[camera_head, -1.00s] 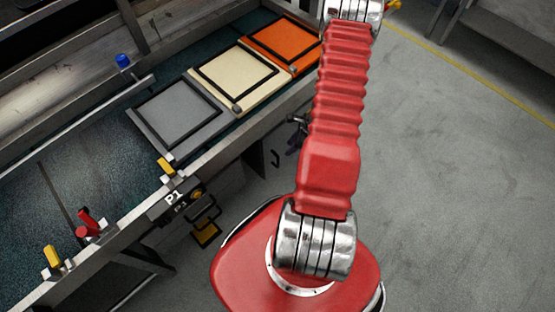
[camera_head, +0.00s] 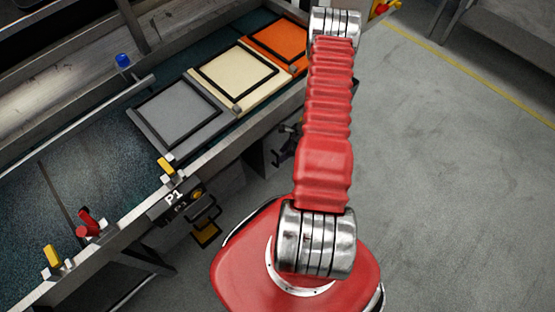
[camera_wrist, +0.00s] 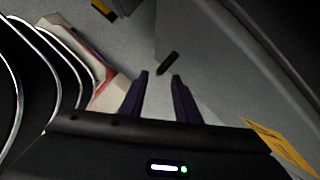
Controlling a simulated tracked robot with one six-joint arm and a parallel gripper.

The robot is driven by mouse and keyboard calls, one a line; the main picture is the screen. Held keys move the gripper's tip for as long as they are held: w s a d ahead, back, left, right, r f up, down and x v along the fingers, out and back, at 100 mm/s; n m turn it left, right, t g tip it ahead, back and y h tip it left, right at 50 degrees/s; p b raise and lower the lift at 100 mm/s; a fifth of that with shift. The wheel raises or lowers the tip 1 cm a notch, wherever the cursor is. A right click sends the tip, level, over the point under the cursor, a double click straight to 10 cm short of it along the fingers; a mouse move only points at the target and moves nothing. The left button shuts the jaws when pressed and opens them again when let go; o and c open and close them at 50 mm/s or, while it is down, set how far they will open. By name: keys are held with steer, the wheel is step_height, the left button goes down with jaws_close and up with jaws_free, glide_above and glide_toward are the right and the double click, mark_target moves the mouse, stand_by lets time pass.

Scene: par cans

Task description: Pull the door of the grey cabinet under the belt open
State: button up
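The grey cabinet under the belt shows in the wrist view as a grey door face (camera_wrist: 215,60) on the right. A short dark handle (camera_wrist: 167,63) stands out just beyond my fingertips, roughly in line with the gap between them. My gripper (camera_wrist: 160,74) is open, with two dark purple fingers apart and nothing between them. In the head view the cabinet (camera_head: 255,158) is a dark, mostly hidden shape below the belt's edge. My gripper (camera_head: 288,143) is small there, beside the cabinet and partly covered by my arm.
The belt (camera_head: 60,185) carries grey (camera_head: 180,115), cream (camera_head: 238,72) and orange (camera_head: 278,42) square panels. A P1 control box (camera_head: 172,203) with a yellow part below hangs from its front rail. Open grey floor (camera_head: 450,190) lies to the right.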

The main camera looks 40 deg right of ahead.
glide_above(278, 167)
steer(key=shift+w+d+f, duration=0.15)
steer(key=shift+f, duration=1.3)
steer(key=shift+w+d+f, duration=0.1)
steer(key=shift+f, duration=1.35)
jaws_close()
steer(key=shift+a, duration=0.3)
steer(key=shift+d, duration=0.1)
steer(key=shift+s+d, duration=0.1)
steer(key=shift+s, duration=0.1)
